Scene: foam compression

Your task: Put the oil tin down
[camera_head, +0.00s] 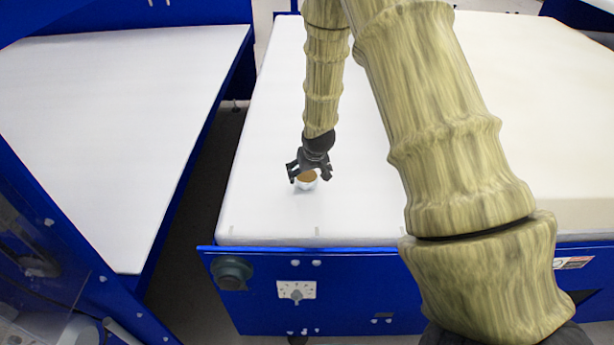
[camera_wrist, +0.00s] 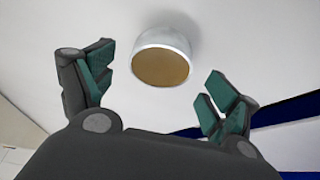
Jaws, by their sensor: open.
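The oil tin (camera_head: 306,180) is a small round tin with a brown top and a pale side. It is on the white table top (camera_head: 270,215), near the table's front left corner. My gripper (camera_head: 309,172) is just above and behind it and partly hides it in the head view. In the wrist view the oil tin (camera_wrist: 162,62) shows its brown round face and silvery side. The gripper's green-padded fingers (camera_wrist: 160,88) are spread wide on either side, with clear gaps to the tin. The fingers do not touch it.
The table has a blue front edge (camera_head: 300,258) with a knob panel (camera_head: 296,291). A second white-topped table (camera_head: 110,110) stands to the left across a dark gap. The white surface around the tin is clear.

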